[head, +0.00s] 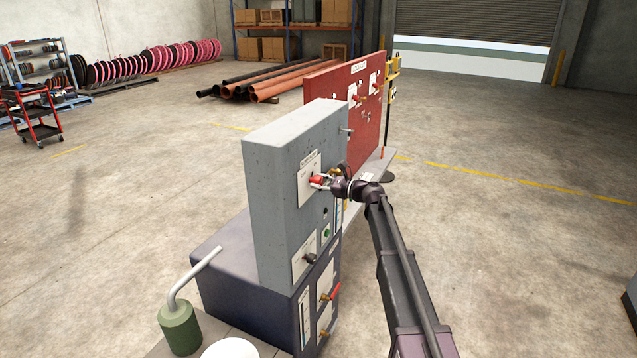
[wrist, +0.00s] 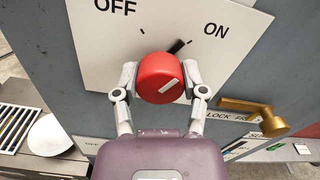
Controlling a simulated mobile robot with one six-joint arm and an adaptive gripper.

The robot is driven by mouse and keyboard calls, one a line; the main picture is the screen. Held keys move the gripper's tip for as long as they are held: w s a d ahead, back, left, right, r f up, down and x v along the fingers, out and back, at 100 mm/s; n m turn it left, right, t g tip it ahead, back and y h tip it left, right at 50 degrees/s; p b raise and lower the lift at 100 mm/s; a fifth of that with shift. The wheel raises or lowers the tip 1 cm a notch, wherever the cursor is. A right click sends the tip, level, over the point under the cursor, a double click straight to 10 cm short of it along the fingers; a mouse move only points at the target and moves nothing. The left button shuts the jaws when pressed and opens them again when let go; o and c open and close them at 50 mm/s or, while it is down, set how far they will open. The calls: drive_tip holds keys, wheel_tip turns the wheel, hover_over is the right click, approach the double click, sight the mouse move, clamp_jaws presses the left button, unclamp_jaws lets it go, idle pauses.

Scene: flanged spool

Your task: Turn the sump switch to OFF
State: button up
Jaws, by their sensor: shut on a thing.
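A red rotary switch knob (wrist: 160,78) sits on a white plate (wrist: 140,25) marked OFF at upper left and ON at upper right. The plate's title is out of the wrist view and too small to read in the head view. My gripper (wrist: 163,84) is shut on the red knob, one finger on each side. In the head view, my gripper (head: 323,183) reaches the knob (head: 316,180) from the right, on the grey panel (head: 275,190).
A brass-coloured lever (wrist: 255,113) sticks out just right of my right finger. A red panel (head: 325,98) stands behind. Open floor (head: 500,240) lies to the right.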

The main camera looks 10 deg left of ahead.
drive_tip(key=n, duration=0.7)
drive_tip(key=shift+s, duration=0.1)
drive_tip(key=n, duration=0.6)
drive_tip(key=shift+f+n, duration=0.1)
drive_tip(key=shift+n, duration=0.3)
drive_tip(key=o, duration=1.1)
drive_tip(key=shift+o, duration=0.2)
drive_tip(key=v, duration=1.2)
